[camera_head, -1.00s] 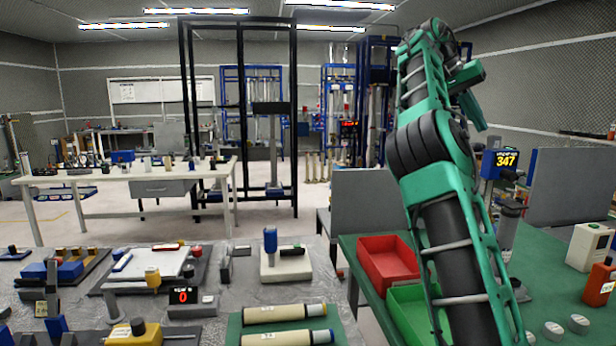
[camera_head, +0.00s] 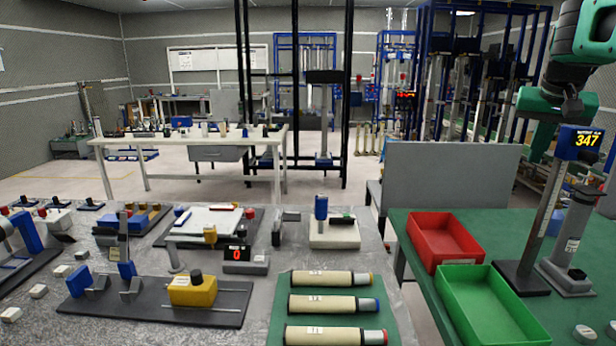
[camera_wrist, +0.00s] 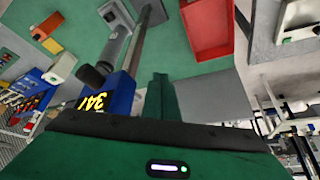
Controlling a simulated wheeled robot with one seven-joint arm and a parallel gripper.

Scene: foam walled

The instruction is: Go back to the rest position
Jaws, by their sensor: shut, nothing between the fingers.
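My gripper (camera_head: 538,152) shows at the upper right of the head view, below my green and black arm, with its fingers pointing down. In the wrist view its green fingers (camera_wrist: 158,82) are together with nothing between them. It is beside a blue display box reading 347 (camera_head: 581,142), which also shows in the wrist view (camera_wrist: 122,92) just left of the fingers. I cannot tell whether they touch. The green table (camera_head: 405,222) lies below.
A red tray (camera_head: 421,246) and a green tray (camera_head: 452,296) stand on the green table. A metal post (camera_head: 538,225) rises near my gripper. A grey panel (camera_head: 450,180) stands behind. The left bench holds several tools and three cylinders (camera_head: 325,304) on a green mat.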

